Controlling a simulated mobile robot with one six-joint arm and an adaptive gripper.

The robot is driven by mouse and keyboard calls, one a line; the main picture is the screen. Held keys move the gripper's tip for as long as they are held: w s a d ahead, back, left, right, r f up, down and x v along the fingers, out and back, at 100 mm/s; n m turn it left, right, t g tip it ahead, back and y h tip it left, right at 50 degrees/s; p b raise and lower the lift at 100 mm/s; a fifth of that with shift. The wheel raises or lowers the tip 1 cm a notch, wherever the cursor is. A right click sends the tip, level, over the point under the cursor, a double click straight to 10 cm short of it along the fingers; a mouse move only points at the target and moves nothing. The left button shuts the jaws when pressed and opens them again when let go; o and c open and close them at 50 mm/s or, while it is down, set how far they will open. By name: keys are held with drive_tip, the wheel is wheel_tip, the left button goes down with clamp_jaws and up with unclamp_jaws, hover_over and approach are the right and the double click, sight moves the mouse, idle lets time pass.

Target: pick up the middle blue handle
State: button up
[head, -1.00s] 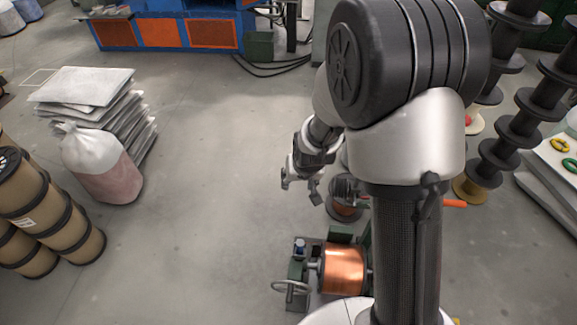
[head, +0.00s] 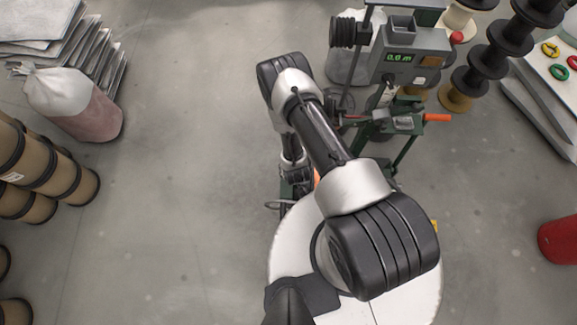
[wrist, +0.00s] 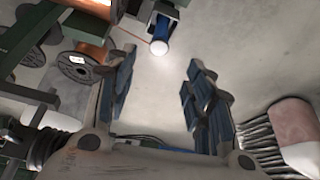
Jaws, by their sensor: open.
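A blue handle (wrist: 162,32) with a pale rounded end shows at the top middle of the wrist view. It sits on a dark green machine part, beyond my fingertips and roughly in line with the gap between them. It is the only blue handle I can make out. My gripper (wrist: 160,78) is open and empty, its two dark blue-grey fingers spread apart and not touching the handle. In the head view my arm covers the handle and most of the gripper.
A tied sack (head: 72,105) and brown drums (head: 45,160) are at the left. Floor between is clear.

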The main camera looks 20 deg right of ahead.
drive_tip(key=shift+b+x, duration=4.05)
drive_tip(key=shift+x, duration=4.4)
drive_tip(key=shift+s+a, duration=0.1)
drive_tip(key=shift+c, duration=0.4)
clamp_jaws()
